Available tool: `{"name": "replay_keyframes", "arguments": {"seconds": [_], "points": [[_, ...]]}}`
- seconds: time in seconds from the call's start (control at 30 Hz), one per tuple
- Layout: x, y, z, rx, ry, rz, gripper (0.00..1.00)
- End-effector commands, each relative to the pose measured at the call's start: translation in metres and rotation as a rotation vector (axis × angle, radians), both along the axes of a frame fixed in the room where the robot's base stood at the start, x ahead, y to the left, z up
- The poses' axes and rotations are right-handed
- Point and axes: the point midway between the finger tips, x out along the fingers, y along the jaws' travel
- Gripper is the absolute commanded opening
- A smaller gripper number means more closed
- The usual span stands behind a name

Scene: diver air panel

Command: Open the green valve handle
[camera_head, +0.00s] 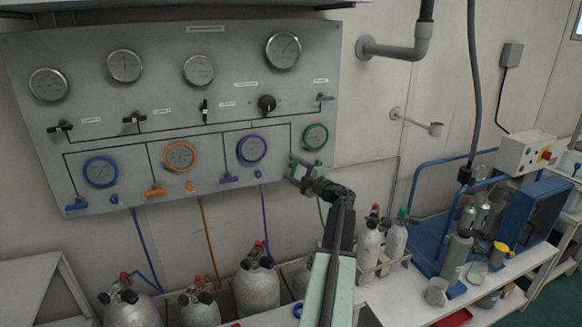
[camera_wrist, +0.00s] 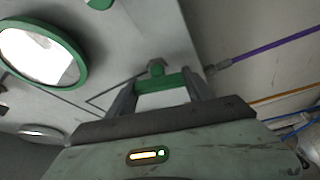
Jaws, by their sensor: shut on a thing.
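The green valve handle (camera_wrist: 172,81) shows in the wrist view as a short green bar between my two fingers, near a grey fitting on the panel. My gripper (camera_wrist: 160,92) is shut on it, with one finger at each end of the bar. In the head view my gripper (camera_head: 298,170) is at the panel's lower right, just below the green-rimmed gauge (camera_head: 315,137), and hides most of the handle. The gauge also shows in the wrist view (camera_wrist: 73,48) at the left.
The grey panel (camera_head: 225,100) also carries blue (camera_head: 77,204), orange (camera_head: 155,191) and purple (camera_head: 229,179) handles, gauges and black knobs. Air cylinders (camera_head: 257,290) stand below. A grey pipe (camera_head: 395,50) and a wall bracket (camera_head: 415,122) are to the right.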

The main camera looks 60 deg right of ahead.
Motion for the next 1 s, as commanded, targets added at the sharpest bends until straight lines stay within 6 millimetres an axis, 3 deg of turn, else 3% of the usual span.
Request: {"name": "replay_keyframes", "arguments": {"seconds": [0.8,0.83,0.9,1.0], "points": [[-0.0003,-0.0016,0.0000,-0.100,0.071,-0.005,0.20],[-0.0003,-0.0016,0.0000,-0.100,0.072,-0.006,0.63],[-0.0003,-0.0014,0.0000,-0.100,0.071,-0.005,0.82],[-0.0003,-0.0011,-0.0002,-0.100,0.072,-0.004,0.82]]}}
